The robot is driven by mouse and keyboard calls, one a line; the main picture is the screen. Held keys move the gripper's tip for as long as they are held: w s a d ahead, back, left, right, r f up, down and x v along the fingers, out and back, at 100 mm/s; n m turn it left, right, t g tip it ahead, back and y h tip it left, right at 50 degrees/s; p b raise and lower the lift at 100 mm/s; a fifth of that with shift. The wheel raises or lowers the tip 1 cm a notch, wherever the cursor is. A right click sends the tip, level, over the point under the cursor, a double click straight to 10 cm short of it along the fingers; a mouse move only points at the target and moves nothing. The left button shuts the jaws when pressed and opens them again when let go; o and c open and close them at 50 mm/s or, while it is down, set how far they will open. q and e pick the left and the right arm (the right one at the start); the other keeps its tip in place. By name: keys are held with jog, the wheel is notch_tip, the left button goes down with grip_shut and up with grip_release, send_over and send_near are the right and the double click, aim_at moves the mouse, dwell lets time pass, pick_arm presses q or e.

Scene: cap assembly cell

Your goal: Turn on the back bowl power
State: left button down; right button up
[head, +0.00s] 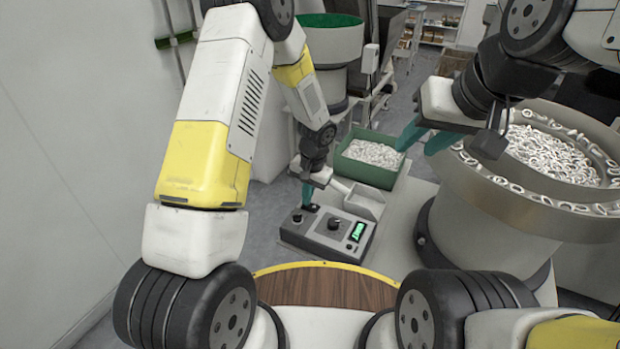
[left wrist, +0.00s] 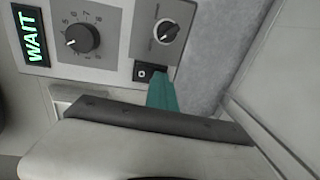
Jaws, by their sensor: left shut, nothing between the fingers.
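A grey control box (head: 322,238) stands in the middle of the head view. In the left wrist view its panel shows a lit green display reading WAIT (left wrist: 30,38), a numbered dial (left wrist: 78,38), a smaller knob (left wrist: 166,32) and a small black switch (left wrist: 144,72). My left gripper (head: 307,203) is shut and empty, pointing down at the box. Its teal fingertips (left wrist: 160,84) are right beside the switch; I cannot tell whether they touch it. My right gripper (head: 424,138) is raised, with teal fingers apart and empty. The back bowl (head: 333,45) has a green inside.
A green bin (head: 368,172) of white parts stands behind the box, with a grey chute (head: 360,200) between. A large bowl (head: 520,205) full of white rings stands at the right, near my right gripper. A wall is at the left.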

pick_arm(q)
jog(key=shift+s+d+r, duration=0.2)
jog(key=shift+s+d, duration=0.05)
jog(key=shift+d, duration=0.35)
notch_tip(320, 180, up, 14)
jog(key=a, duration=0.1)
jog(key=shift+w+a, duration=0.25)
jog(key=shift+w, duration=0.1)
jog(key=s+a+r+n+t+h, duration=0.15)
jog(key=s+a+r, duration=0.25)
jog(key=s+r, duration=0.4)
jog(key=s+a+r+n+t+h, duration=0.1)
jog(key=s+a+r+n+t, duration=0.15)
jog(key=s+r, duration=0.55)
jog(key=s+a+r+t, duration=0.1)
jog(key=s+a+r, duration=0.1)
jog(key=s+r, duration=0.3)
jog(key=shift+s+t+h, duration=0.3)
jog(key=shift+s+h, duration=0.15)
jog(key=shift+s, duration=0.55)
